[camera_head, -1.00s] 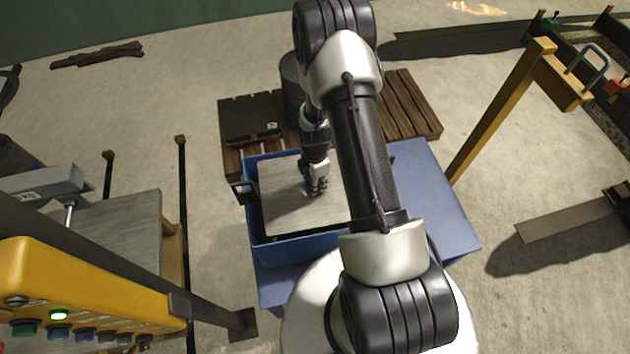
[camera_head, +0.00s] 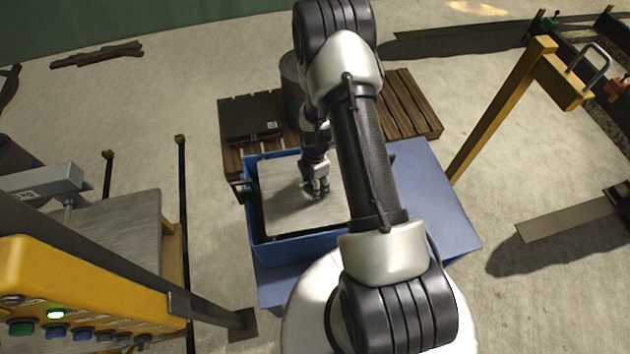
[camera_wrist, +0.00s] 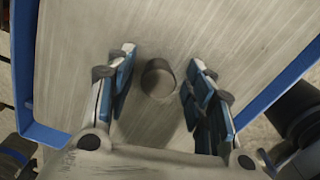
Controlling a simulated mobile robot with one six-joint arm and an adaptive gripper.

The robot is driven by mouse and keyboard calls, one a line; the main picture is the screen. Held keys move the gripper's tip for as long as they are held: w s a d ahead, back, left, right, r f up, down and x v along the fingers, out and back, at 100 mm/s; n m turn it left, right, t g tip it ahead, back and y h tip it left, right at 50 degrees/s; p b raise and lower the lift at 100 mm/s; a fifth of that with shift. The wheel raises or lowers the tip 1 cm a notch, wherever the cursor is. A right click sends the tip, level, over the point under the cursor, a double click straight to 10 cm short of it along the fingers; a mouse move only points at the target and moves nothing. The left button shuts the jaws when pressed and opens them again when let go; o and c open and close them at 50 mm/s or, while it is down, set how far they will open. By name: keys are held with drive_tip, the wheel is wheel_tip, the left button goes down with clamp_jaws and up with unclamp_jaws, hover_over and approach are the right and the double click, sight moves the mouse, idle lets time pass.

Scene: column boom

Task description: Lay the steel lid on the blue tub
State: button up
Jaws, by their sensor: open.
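The steel lid (camera_head: 290,215) is a flat grey plate lying over the opening of the blue tub (camera_head: 300,250). A dark gap shows between the lid and the tub's front and left walls in the head view; I cannot tell whether it sits fully level. My gripper (camera_head: 319,190) is over the lid, right of its middle. In the wrist view my gripper (camera_wrist: 160,92) is open, its blue-padded fingers on either side of the lid's round knob (camera_wrist: 158,80), with space on both sides. The tub's blue rim (camera_wrist: 28,120) shows beyond the lid (camera_wrist: 80,60). My arm hides the lid's right part.
The tub stands on a blue table (camera_head: 430,200). Behind it is a wooden pallet (camera_head: 405,105) with a black box (camera_head: 252,118) and a drum (camera_head: 292,85). A yellow control panel (camera_head: 80,290) is at the left. A yellow post (camera_head: 500,110) rises at the right.

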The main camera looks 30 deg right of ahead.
wheel_tip(320, 180, up, 12)
idle(0.4)
drive_tip(key=s+a+r+m+t, duration=0.1)
drive_tip(key=s+a+r+m, duration=0.15)
drive_tip(key=r, duration=0.55)
drive_tip(key=s+a+r+m+t, duration=0.1)
drive_tip(key=a+r+m, duration=0.15)
drive_tip(key=r, duration=0.45)
drive_tip(key=s+a+r+m, duration=0.2)
drive_tip(key=r+m, duration=0.1)
drive_tip(key=r, duration=0.5)
drive_tip(key=s+a+r+m+t, duration=0.1)
drive_tip(key=s+a+r+m, duration=0.1)
drive_tip(key=s+r+m, duration=0.2)
drive_tip(key=s+a+r+m+t, duration=0.1)
drive_tip(key=s+a+r+m, duration=0.2)
drive_tip(key=s, duration=0.7)
drive_tip(key=shift+a+r+m+t, duration=0.25)
drive_tip(key=shift+r+m, duration=0.4)
drive_tip(key=shift+m, duration=0.45)
